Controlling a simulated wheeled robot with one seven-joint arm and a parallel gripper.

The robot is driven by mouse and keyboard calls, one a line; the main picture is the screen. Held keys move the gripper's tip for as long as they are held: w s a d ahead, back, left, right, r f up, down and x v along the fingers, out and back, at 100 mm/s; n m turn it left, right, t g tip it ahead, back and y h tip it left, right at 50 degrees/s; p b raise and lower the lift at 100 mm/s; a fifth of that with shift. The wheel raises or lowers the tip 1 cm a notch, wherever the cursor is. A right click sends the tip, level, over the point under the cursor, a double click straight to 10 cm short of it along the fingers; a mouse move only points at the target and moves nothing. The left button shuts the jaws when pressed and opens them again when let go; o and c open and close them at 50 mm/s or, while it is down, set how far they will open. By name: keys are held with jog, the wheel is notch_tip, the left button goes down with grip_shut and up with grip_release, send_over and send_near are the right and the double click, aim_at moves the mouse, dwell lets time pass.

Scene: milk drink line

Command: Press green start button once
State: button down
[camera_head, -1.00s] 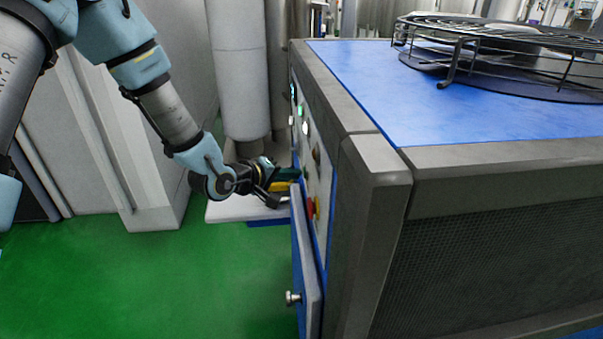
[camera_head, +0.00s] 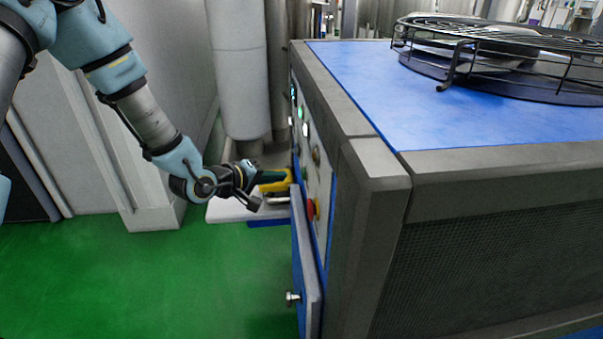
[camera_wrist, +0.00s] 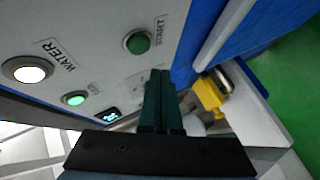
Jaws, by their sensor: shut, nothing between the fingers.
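The control panel (camera_wrist: 100,45) carries two green round controls in the wrist view. The other is a small, lit green one (camera_wrist: 75,98); a lit green control also shows in the head view (camera_head: 300,112). My gripper (camera_wrist: 160,74) is shut and empty. Its dark green fingers appear below the dark green button in the wrist view. In the head view my gripper (camera_head: 284,174) is beside the panel, apparently a little apart from it.
A white button (camera_wrist: 27,70) marked WATER and a small display (camera_wrist: 108,115) are on the panel. A yellow part (camera_wrist: 209,95) is close beside my fingers. A red-and-yellow knob (camera_head: 312,208) sits lower. An open door (camera_head: 306,260) sticks out below.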

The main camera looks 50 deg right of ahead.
jog(key=shift+w+a+p, duration=0.3)
jog(key=shift+w+a, duration=0.6)
jog(key=shift+a, duration=0.25)
jog(key=w+a+r+t+y, duration=0.1)
jog(key=w+a+y, duration=0.1)
jog(key=w+a, duration=0.35)
jog(key=w+a+r+t+y, duration=0.1)
jog(key=w+a+t+y, duration=0.15)
jog(key=a, duration=0.65)
jog(key=w+a+r+t+y, duration=0.1)
jog(key=w+a+y, duration=0.2)
jog(key=w+a, duration=0.35)
jog(key=s+a+r+g+y, duration=0.1)
jog(key=s+a+r, duration=0.1)
jog(key=a, duration=0.6)
jog(key=s+a+r+n+g+y, duration=0.1)
jog(key=s+a+r+y, duration=0.1)
jog(key=s+a, duration=0.3)
jog(key=s+a+r+n+g+y, duration=0.1)
jog(key=s+a+r+y, duration=0.1)
jog(key=a, duration=1)
jog(key=shift+s+a+r, duration=0.35)
jog(key=shift+s+r, duration=0.15)
jog(key=shift+s, duration=0.5)
